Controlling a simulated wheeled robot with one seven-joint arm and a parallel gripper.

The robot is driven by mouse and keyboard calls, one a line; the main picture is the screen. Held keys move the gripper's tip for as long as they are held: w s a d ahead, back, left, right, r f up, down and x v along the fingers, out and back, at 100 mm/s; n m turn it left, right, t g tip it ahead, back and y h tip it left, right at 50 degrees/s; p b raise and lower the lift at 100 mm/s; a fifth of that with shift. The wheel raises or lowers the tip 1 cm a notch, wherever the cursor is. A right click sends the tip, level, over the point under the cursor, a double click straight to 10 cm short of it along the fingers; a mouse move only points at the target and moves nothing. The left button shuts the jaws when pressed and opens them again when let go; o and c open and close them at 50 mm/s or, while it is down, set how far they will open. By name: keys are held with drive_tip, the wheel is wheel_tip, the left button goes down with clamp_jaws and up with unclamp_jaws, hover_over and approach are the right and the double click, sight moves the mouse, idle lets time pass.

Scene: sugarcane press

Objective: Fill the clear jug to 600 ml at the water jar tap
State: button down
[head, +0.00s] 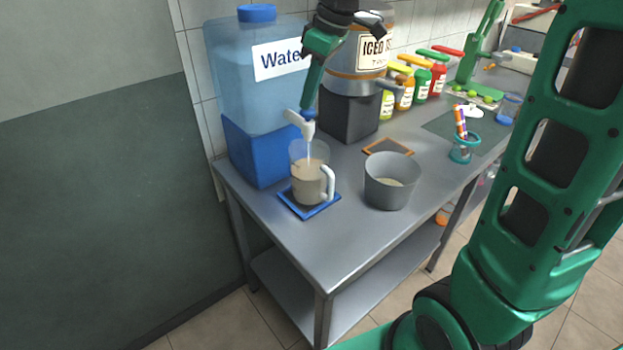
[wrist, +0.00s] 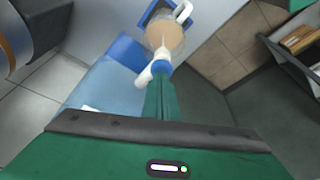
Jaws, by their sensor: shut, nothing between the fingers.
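The clear jug (head: 304,188) stands upright on a blue-edged mat (head: 319,210) under the white tap (head: 298,122). A thin stream falls from the tap into it. The jug holds a beige-looking liquid to over half its height, its handle to the right; I cannot read any marks. The water jar (head: 222,75) has a clear blue top and a solid blue base. My gripper (head: 308,108) is shut and empty, its tips pointing down at the top of the tap, seemingly touching it. The wrist view shows the tap (wrist: 147,76) and jug (wrist: 166,36) beyond the fingers.
A grey bin (head: 392,188) stands right of the jug. The iced tea dispenser (head: 349,108) stands close beside the jar. A teal cup (head: 463,152) with pens and several coloured bottles (head: 422,84) are farther back. The counter's front part (head: 322,250) is clear.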

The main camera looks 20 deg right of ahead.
drive_tip(key=shift+r, duration=2.65)
